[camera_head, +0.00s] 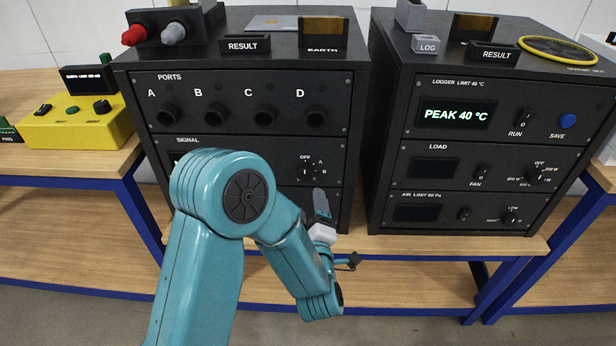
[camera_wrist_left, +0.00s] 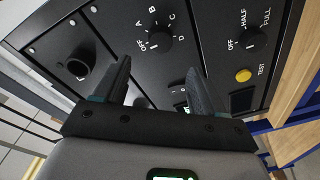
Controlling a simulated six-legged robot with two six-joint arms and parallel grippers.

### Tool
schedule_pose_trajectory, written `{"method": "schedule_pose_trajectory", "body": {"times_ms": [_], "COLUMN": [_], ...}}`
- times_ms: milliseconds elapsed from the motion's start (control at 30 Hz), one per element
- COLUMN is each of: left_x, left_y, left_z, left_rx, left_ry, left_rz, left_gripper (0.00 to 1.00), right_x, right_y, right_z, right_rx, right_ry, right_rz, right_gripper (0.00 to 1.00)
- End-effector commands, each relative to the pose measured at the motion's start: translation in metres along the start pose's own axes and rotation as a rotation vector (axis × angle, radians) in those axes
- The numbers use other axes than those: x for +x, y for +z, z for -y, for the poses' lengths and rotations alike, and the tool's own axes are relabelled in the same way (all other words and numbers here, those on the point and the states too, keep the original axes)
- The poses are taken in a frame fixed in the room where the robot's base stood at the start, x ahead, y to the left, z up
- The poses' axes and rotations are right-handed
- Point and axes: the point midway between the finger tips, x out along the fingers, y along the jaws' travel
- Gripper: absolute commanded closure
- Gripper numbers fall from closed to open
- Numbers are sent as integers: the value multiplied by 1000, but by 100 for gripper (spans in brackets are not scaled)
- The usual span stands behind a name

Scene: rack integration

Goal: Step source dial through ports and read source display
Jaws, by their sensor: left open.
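The dial marked OFF, A, B, C, D (camera_wrist_left: 158,38) is on the left rack unit and also shows in the head view (camera_head: 309,172), right of the SIGNAL label. I cannot tell its setting. My left gripper (camera_head: 322,203) is in front of the panel, just below this dial. In the left wrist view its fingers (camera_wrist_left: 157,82) are apart with nothing held; the dial lies beyond the tips, apart from them. Ports A to D (camera_head: 216,116) are in the row above.
The right unit (camera_head: 495,125) has a display reading PEAK 40 °C (camera_head: 454,114). A second dial marked OFF, HALF, FULL (camera_wrist_left: 255,38) and a yellow TEST button (camera_wrist_left: 243,75) are near the gripper. A yellow box (camera_head: 75,120) stands left. A narrow gap separates the units.

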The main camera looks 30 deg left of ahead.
Motion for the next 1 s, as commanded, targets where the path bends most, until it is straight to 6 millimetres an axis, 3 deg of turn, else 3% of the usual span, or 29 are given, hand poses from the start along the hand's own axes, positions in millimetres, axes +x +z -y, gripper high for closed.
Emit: {"method": "schedule_pose_trajectory", "body": {"times_ms": [200, 400, 600, 833, 867, 1000], "left_x": [54, 88, 101, 102, 102, 102], "left_y": [-1, 2, 4, 5, 5, 4], "left_z": [-1, -2, -2, -2, -2, -2], "left_rx": [1, 1, 3, 3, 3, 3], "left_ry": [-2, -1, 1, 0, 0, 0], "left_rz": [-3, 1, 3, 3, 3, 3], "left_gripper": [30, 30, 30, 30, 33, 79], "right_x": [-10, -14, -15, -14, -14, -14], "right_y": [0, 0, 0, 0, 0, 0], "right_z": [4, 5, 5, 5, 5, 5], "right_rx": [0, 0, 0, 0, 0, 0], "right_ry": [0, 0, 0, 0, 0, 0], "right_rz": [0, 0, 0, 0, 0, 0], "right_gripper": [100, 100, 100, 100, 100, 100]}}
